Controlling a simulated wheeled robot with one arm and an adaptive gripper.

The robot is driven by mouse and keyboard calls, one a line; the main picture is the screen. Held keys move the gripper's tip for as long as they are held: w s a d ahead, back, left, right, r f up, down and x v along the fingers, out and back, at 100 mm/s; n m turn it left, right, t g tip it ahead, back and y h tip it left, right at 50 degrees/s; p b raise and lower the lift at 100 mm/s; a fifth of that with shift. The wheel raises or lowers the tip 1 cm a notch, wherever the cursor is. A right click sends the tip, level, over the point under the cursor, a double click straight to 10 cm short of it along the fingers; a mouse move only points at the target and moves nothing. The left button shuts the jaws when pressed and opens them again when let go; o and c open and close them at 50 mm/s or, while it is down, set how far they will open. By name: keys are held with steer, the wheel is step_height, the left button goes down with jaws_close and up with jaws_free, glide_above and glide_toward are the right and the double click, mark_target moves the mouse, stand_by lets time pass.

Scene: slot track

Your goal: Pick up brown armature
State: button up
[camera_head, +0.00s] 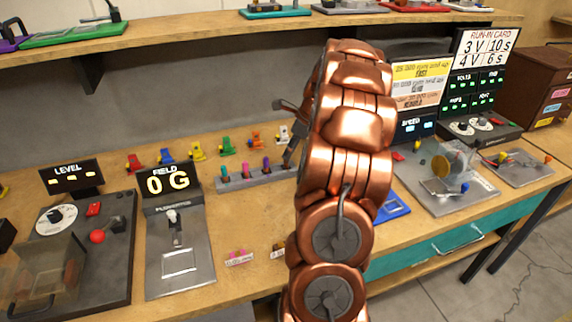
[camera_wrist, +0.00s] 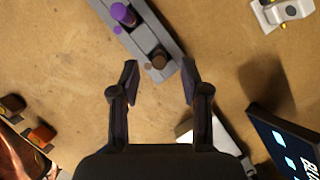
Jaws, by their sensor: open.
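The brown armature (camera_wrist: 158,60) stands at the near end of a grey rack (camera_wrist: 178,72) in the wrist view. A purple armature (camera_wrist: 123,14) stands in the same rack, farther up. My gripper (camera_wrist: 160,74) is open, with one fingertip on each side of the brown armature in the picture; I see no contact. Whether the fingers are down at its height I cannot tell. In the head view the rack (camera_head: 228,184) shows teal, magenta and purple armatures, while my copper arm hides its right end and most of my gripper.
A row of small coloured pieces, including a green one (camera_head: 198,151), lies behind the rack. A field meter (camera_head: 167,186) stands to its left. A dark display panel (camera_wrist: 284,142) stands at lower right in the wrist view, and a white piece (camera_wrist: 284,11) at upper right.

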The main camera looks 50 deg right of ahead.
mark_target(286, 164)
steer(key=shift+p+x, duration=0.35)
steer(key=shift+x, duration=1.55)
jaws_close()
